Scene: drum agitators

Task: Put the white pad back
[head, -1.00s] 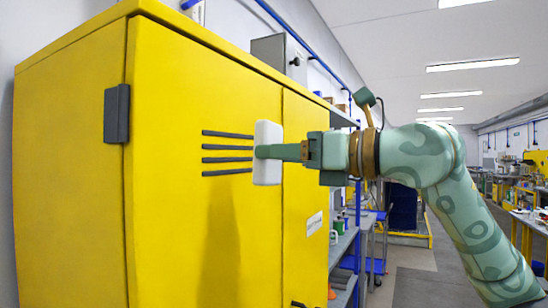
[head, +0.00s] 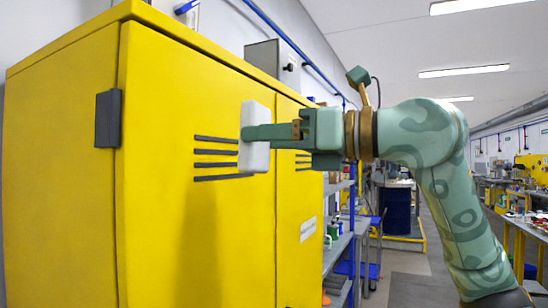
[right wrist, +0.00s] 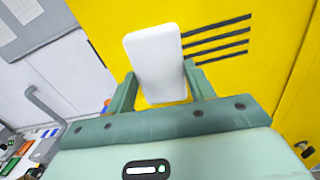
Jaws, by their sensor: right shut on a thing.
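The white pad (head: 255,157) is a rounded white block, held upright in front of the yellow cabinet (head: 165,90). My right gripper (head: 252,132) is shut on it, with a finger lying across its side. In the right wrist view the pad (right wrist: 156,55) stands between the two green fingers (right wrist: 157,88), with the yellow door and dark slots behind it. In the head view the pad overlaps the right ends of the left door's slots (head: 215,152). I cannot tell whether it touches the door. My left gripper is not in view.
A dark hinge block (head: 108,118) sits on the cabinet's left edge. A grey box (head: 272,62) shows behind the cabinet top. Shelves (head: 338,250) with small items stand right of the cabinet. An open aisle runs farther right.

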